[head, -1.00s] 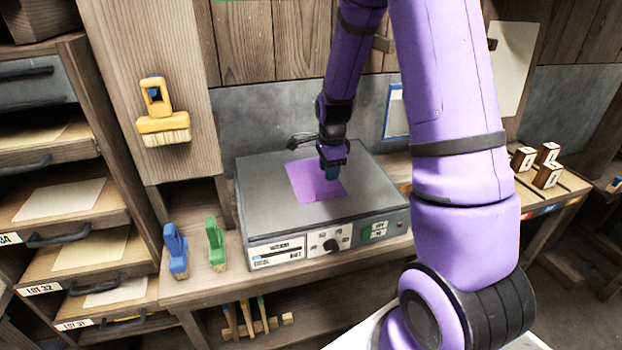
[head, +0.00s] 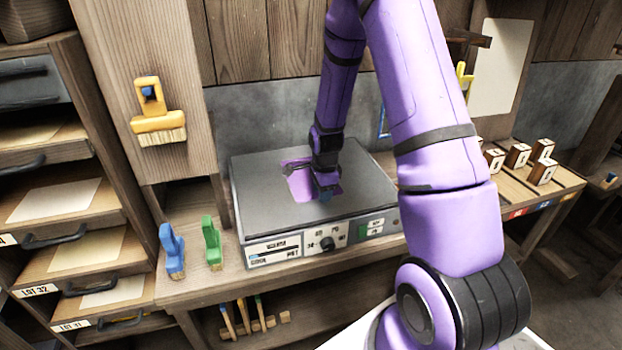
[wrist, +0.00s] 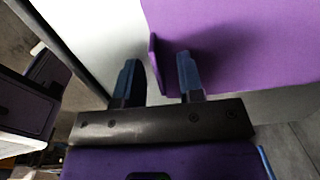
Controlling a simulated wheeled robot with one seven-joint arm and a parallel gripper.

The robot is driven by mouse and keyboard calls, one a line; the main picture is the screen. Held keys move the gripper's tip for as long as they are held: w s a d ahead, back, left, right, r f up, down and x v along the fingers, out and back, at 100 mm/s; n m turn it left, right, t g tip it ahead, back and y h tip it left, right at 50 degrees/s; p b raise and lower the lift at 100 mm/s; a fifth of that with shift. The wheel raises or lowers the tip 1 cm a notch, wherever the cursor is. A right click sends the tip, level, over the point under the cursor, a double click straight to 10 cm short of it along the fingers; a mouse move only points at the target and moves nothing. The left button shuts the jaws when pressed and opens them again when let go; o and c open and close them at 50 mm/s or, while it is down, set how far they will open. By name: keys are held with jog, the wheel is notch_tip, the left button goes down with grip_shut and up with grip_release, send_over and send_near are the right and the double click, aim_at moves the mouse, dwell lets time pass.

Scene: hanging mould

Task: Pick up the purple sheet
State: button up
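The purple sheet (head: 300,186) lies on the flat dark top of a grey box-shaped device (head: 248,192).
A blue brush (head: 172,252) and a green brush (head: 211,243) stand left of the device. A yellow brush (head: 155,115) hangs on the wooden panel. Several wooden blocks (head: 518,155) sit at the right. Shelves of paper (head: 60,200) stand at the far left.

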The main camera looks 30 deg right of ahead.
jog(key=shift+c, duration=0.4)
grip_shut()
jog(key=shift+r, duration=0.1)
